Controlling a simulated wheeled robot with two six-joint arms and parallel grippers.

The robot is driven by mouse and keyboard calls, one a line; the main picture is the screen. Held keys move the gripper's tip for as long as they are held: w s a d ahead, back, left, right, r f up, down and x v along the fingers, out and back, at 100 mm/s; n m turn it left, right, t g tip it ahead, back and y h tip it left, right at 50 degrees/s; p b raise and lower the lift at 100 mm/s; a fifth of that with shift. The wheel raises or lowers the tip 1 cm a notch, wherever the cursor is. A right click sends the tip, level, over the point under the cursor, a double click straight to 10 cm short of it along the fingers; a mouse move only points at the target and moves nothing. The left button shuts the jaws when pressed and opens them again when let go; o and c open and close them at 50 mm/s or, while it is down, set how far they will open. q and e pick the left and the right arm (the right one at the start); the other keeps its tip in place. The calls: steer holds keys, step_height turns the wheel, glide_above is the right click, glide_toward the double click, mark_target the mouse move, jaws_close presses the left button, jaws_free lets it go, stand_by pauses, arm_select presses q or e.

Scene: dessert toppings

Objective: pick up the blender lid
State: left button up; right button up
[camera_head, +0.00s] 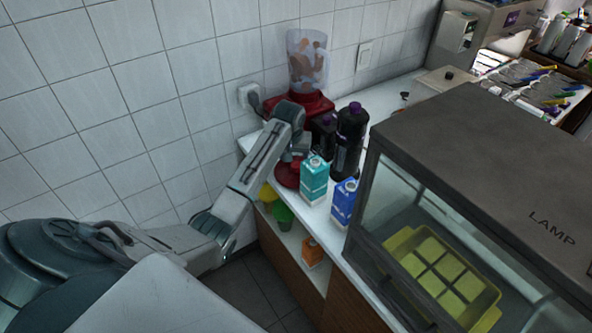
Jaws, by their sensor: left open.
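The blender stands at the back of the white counter against the tiled wall. It has a red base (297,106) and a clear jar (307,62) with brownish pieces inside; its top appears uncovered. A round red piece that looks like the blender lid (285,177) lies on the counter near its front left edge, partly covered by my left arm. My left gripper (294,162) is open, pointing down just above or at the lid; whether it touches cannot be told. My right gripper is not in view.
Dark bottles (349,140), a teal carton (314,179) and a blue carton (343,201) stand close to the right of the lid. A glass-fronted lamp case (480,170) holds a yellow tray (488,318). Green and yellow cups (283,214) sit on the shelf below.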

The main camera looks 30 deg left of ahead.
mark_target(296, 164)
arm_select(q)
steer(key=p+x, duration=0.1)
steer(key=x, duration=0.1)
steer(key=p+x, duration=0.1)
steer(key=x, duration=0.1)
steer(key=shift+w+d+f, duration=0.1)
steer(key=shift+w+d, duration=0.05)
steer(key=shift+w, duration=0.05)
steer(key=shift+f, duration=0.3)
steer(key=shift+w+f, duration=0.1)
steer(key=shift+f, duration=0.1)
steer(key=c, duration=1.1)
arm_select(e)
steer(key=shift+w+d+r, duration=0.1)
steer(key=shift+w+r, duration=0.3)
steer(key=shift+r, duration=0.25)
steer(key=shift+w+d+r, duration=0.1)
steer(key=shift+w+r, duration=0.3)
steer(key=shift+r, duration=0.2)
arm_select(q)
steer(key=shift+r, duration=0.1)
